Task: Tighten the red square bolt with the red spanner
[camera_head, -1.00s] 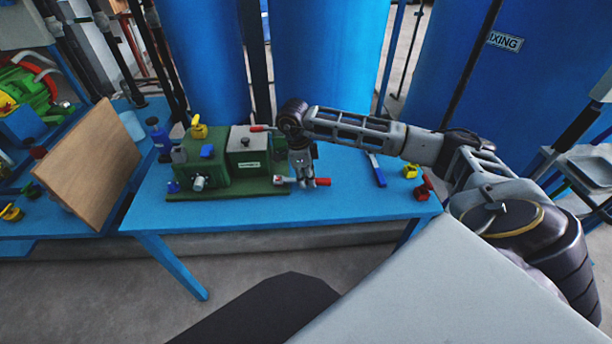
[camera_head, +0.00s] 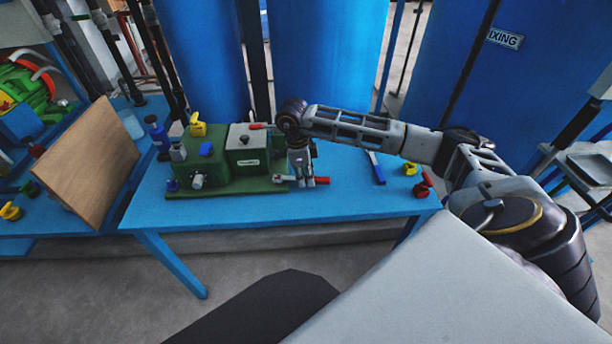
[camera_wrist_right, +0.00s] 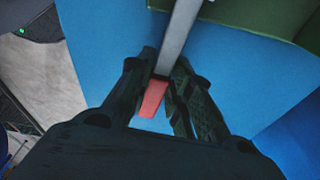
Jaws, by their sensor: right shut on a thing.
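My right gripper (camera_head: 301,185) points down at the front right corner of the green machine (camera_head: 226,180) on the blue table. It is shut on the red spanner, whose red handle (camera_head: 322,180) sticks out to the right and whose grey shank reaches left to the machine's base. In the right wrist view the grey shank (camera_wrist_right: 179,35) and red handle (camera_wrist_right: 153,98) show between the fingers. The spanner's far end is beside the base; I cannot tell whether it is around a bolt. The red square bolt cannot be made out. My left gripper is not in view.
A blue-handled tool (camera_head: 376,168), a yellow piece (camera_head: 410,169) and a red piece (camera_head: 425,184) lie on the table to the right. A wooden board (camera_head: 88,165) leans at left. The table's front strip is clear.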

